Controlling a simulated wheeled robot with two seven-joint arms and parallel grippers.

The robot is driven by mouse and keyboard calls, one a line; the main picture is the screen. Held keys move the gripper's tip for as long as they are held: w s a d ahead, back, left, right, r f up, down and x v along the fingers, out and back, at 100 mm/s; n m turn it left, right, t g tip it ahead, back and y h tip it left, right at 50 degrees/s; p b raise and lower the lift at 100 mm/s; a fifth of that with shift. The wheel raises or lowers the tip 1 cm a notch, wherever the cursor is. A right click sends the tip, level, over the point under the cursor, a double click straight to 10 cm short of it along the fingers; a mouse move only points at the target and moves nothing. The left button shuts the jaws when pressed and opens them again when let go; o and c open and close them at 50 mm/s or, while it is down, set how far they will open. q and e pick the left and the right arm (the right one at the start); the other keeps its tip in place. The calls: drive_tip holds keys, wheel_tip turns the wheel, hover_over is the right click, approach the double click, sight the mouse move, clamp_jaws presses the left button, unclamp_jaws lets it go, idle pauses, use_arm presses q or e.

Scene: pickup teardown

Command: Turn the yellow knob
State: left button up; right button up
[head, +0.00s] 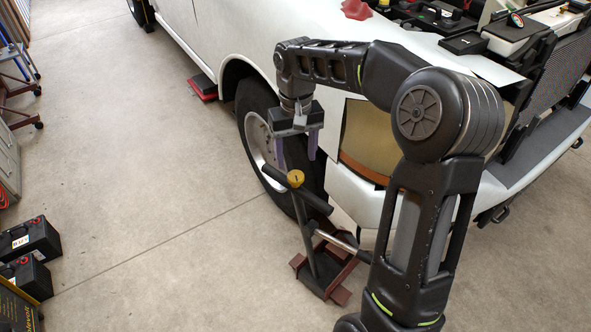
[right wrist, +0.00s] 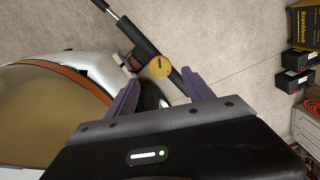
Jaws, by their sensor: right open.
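The yellow knob (head: 296,178) is a small round disc with a dark mark, on top of a dark jack-like stand (head: 312,240) beside the front wheel of the white pickup. My right gripper (head: 296,155) hangs above the knob with its purple fingers pointing down, apart and empty. In the right wrist view the knob (right wrist: 160,67) shows beyond the open fingertips (right wrist: 163,85), roughly centred between them; nothing is gripped. A dark handle bar runs past the knob on both sides. My left gripper is not in view.
The white pickup (head: 215,35) with its front wheel (head: 262,135) stands close to my right gripper. Black batteries (head: 28,240) lie on the floor at left. A red-and-black block (head: 203,87) is further back. The concrete floor between is clear.

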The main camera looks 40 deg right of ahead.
sight(296, 175)
wheel_tip(296, 175, down, 6)
drive_tip(key=shift+f+p, duration=0.1)
drive_tip(key=shift+p, duration=0.3)
drive_tip(key=shift+c, duration=0.3)
clamp_jaws()
drive_tip(key=n, duration=0.5)
drive_tip(key=shift+n, duration=0.4)
drive_tip(key=shift+o, duration=0.3)
unclamp_jaws()
